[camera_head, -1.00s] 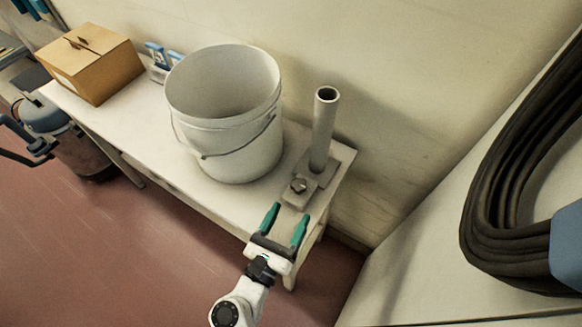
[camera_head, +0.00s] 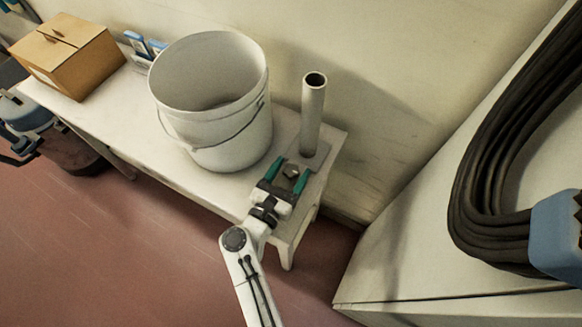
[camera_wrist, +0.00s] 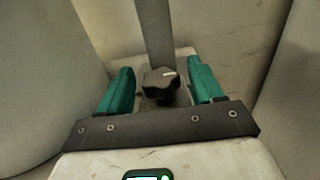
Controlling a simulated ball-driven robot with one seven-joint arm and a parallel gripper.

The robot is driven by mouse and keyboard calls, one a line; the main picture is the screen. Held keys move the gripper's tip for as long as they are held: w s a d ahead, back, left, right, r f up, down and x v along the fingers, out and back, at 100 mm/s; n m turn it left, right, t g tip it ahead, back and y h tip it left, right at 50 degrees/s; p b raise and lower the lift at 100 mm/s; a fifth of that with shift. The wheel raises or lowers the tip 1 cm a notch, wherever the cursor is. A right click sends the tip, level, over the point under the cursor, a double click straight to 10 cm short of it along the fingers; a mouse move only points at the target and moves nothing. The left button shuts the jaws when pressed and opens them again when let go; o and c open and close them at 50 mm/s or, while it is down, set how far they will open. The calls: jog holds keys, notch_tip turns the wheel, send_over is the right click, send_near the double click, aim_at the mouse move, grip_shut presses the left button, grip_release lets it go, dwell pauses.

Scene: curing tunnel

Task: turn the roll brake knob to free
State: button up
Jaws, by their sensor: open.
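The roll brake knob (camera_wrist: 160,80) is dark and lobed, with a pale mark on its upper right edge in the wrist view. It sits at the foot of the upright grey post (camera_head: 313,115), on a base plate at the table's right end. In the head view the knob (camera_head: 291,171) shows between my fingers. My gripper (camera_head: 289,176) is open, with a green finger on either side of the knob. In the wrist view a gap shows between the knob and each finger of my gripper (camera_wrist: 160,88).
A white bucket (camera_head: 212,105) stands close on the left of my gripper. A cardboard box (camera_head: 68,58) and small blue-handled items (camera_head: 140,45) are farther left on the white table (camera_head: 125,125). Thick black cables (camera_head: 485,185) hang at the right.

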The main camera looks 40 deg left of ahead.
jog(key=shift+w+a, duration=0.1)
jog(key=shift+w, duration=0.25)
jog(key=shift+c, duration=0.2)
jog(key=c, duration=0.9)
